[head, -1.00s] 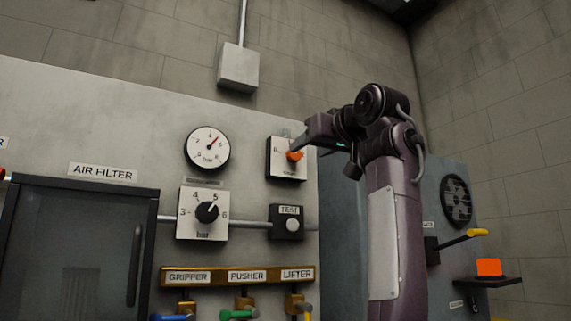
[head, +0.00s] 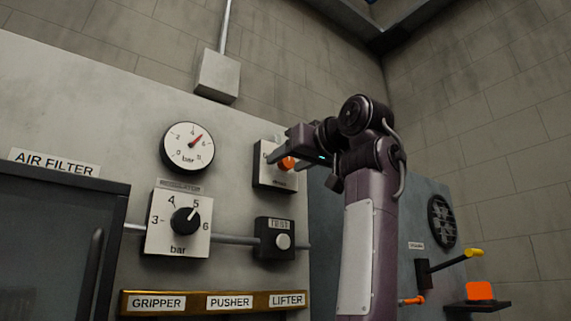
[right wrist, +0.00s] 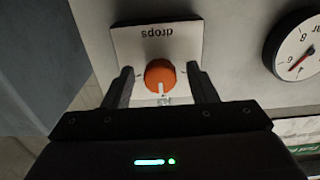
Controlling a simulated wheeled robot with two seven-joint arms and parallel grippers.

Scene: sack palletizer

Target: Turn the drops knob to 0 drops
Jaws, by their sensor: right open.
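The drops knob (right wrist: 160,75) is orange with a white pointer mark and sits on a white plate (right wrist: 155,42) labelled "drops", upside down in the right wrist view. There its pointer aims toward the gripper side of the picture. In the head view the knob (head: 287,163) is partly covered by my right gripper (head: 281,160). My right gripper (right wrist: 163,82) is open, one finger on each side of the knob, with gaps visible between fingers and knob. The scale numbers near the knob are mostly hidden. My left gripper is in neither current view.
A pressure gauge (head: 188,147), a black bar knob (head: 185,221) pointing near 5, and a TEST button (head: 283,241) are left of and below the drops plate. A yellow-handled lever (head: 455,259) and an orange block (head: 480,290) are at the right.

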